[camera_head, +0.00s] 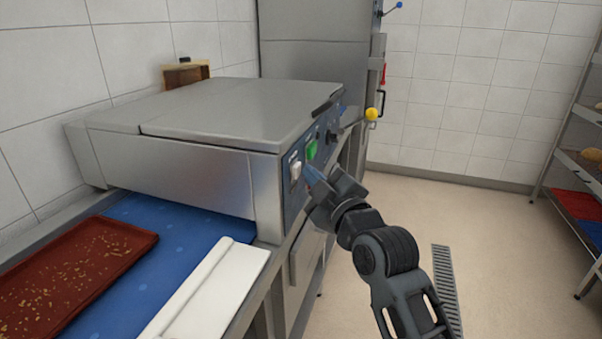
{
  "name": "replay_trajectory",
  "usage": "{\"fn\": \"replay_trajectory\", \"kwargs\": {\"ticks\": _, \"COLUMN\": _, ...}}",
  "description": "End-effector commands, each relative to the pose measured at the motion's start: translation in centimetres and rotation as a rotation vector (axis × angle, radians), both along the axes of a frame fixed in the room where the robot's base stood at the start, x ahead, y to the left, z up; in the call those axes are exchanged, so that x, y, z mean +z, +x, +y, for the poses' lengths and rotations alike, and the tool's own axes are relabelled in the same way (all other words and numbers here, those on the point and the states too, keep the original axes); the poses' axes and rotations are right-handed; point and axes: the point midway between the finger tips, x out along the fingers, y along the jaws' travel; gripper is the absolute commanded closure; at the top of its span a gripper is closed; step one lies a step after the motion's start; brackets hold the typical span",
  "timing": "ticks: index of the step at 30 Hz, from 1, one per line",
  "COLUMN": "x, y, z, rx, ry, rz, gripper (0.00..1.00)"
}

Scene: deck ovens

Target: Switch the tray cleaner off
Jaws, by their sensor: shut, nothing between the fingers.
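The tray cleaner (210,115) is a low steel machine with a blue belt (170,225) running under its hood. Its blue control panel (293,205) faces right. The panel carries a white rocker switch (295,169), a green switch (311,150) and a dark knob farther back. My gripper (313,178) is shut and empty, with its tip close to the panel, just right of and below the white switch. I cannot tell whether the tip touches the panel. The switch's exact position, on or off, is not clear.
A red tray (150,240) with crumbs lies on the belt at left, beside a white guide (215,285). A yellow ball knob (371,114) sticks out behind the panel. A rack (560,170) stands at far right. The floor between is free, with a drain grate (445,285).

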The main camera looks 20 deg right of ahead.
Motion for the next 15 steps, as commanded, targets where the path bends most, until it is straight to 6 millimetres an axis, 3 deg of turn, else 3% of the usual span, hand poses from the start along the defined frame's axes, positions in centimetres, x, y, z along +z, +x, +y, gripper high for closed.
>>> {"fn": "replay_trajectory", "kwargs": {"ticks": 9, "x": 0.0, "y": -0.2, "z": -0.1, "rx": 0.001, "ry": 0.001, "rz": -0.001, "gripper": 1.00}}
{"fn": "replay_trajectory", "kwargs": {"ticks": 15, "x": -0.3, "y": -1.0, "z": -1.4, "rx": -0.002, "ry": 0.002, "rz": 0.001, "gripper": 1.00}}
